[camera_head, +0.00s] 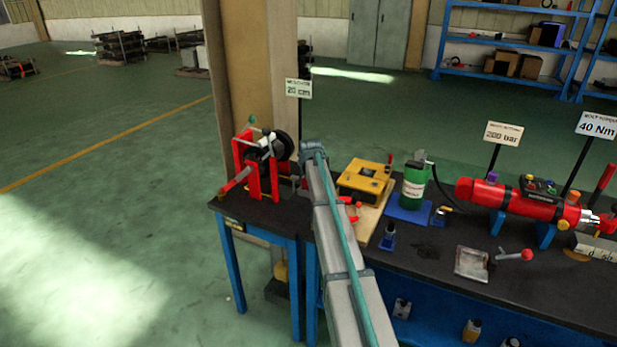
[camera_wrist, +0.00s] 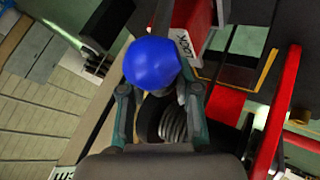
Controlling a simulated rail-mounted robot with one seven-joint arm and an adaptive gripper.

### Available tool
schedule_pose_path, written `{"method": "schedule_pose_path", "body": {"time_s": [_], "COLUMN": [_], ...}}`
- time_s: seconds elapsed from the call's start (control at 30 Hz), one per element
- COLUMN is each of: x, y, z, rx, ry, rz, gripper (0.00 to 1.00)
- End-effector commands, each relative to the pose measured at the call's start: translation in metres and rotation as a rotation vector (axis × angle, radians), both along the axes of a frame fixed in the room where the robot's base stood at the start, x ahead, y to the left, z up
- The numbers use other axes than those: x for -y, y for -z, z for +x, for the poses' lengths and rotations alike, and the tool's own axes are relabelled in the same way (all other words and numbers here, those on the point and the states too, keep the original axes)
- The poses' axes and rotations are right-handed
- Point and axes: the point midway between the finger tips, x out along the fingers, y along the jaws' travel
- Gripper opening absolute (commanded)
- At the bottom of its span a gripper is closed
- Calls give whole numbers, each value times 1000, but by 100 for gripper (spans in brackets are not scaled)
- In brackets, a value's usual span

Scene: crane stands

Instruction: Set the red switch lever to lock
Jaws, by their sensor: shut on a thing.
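In the wrist view, my gripper (camera_wrist: 158,92) is shut on a round blue knob (camera_wrist: 152,62), with a finger on each side of it. What the knob is mounted on is mostly hidden below it and by the fingers. In the head view, a winch with a red frame (camera_head: 272,172) stands at the left end of the bench, just left of my arm. My gripper is hard to make out there. I cannot tell which red part is the switch lever.
A red bar (camera_wrist: 278,115) runs close along the right in the wrist view, beside a ribbed metal coil (camera_wrist: 173,122). On the dark bench (camera_head: 440,260) stand a yellow box (camera_head: 362,182), a green bottle (camera_head: 414,182) and a red cylinder (camera_head: 505,195). Open floor lies left.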

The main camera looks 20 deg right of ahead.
Motion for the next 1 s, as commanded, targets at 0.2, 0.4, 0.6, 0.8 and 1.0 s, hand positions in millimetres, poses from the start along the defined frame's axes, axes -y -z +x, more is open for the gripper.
{"method": "schedule_pose_path", "body": {"time_s": [0.2, 0.4, 0.6, 0.8, 1.0], "x": [-5, -6, -6, -6, -6], "y": [7, 5, 3, 3, 3], "z": [-5, -5, -5, -5, -5], "rx": [77, 112, 123, 122, 121], "ry": [0, 1, 0, 0, 0], "rz": [-91, -133, -146, -145, -145], "gripper": [0, 0, 0, 0, 52]}}
